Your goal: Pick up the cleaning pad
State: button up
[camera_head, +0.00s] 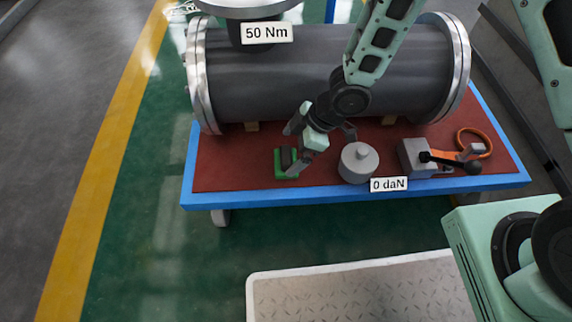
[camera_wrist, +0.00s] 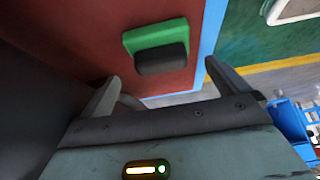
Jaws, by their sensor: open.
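The cleaning pad is a green block (camera_head: 279,163) with a dark grip on top. It lies on the red top of the blue-edged table, near the front left. My gripper (camera_head: 293,150) is open at the pad, with one finger toward the shell and one toward the front edge. In the wrist view my gripper (camera_wrist: 163,72) has nothing between its fingers. Whether a finger touches the pad is unclear.
The grey flanged shell (camera_head: 290,80) lies behind the pad. A round grey weight (camera_head: 358,163) with a "0 daN" label (camera_head: 389,184) stands to the right. Farther right are a grey block (camera_head: 416,158), an orange-handled tool (camera_head: 445,158) and an orange ring (camera_head: 474,132). The table's blue edge (camera_head: 270,200) is close.

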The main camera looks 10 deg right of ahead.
aim_at(282, 156)
jog(key=shift+b+x, duration=2.25)
jog(key=shift+x, duration=0.45)
jog(key=shift+s, duration=0.15)
jog(key=c, duration=1.1)
jog(key=shift+r, duration=0.15)
jog(key=shift+c, duration=0.2)
jog(key=shift+s+r+p, duration=0.15)
jog(key=shift+r+p, duration=0.65)
jog(key=shift+p, duration=0.3)
notch_tip(282, 156, up, 6)
jog(key=p, duration=0.4)
jog(key=shift+s, duration=0.15)
jog(key=s+p, duration=0.2)
jog(key=s, duration=1.7)
jog(key=shift+s+a+f, duration=0.2)
jog(key=shift+a+f, duration=0.05)
jog(key=shift+f, duration=0.15)
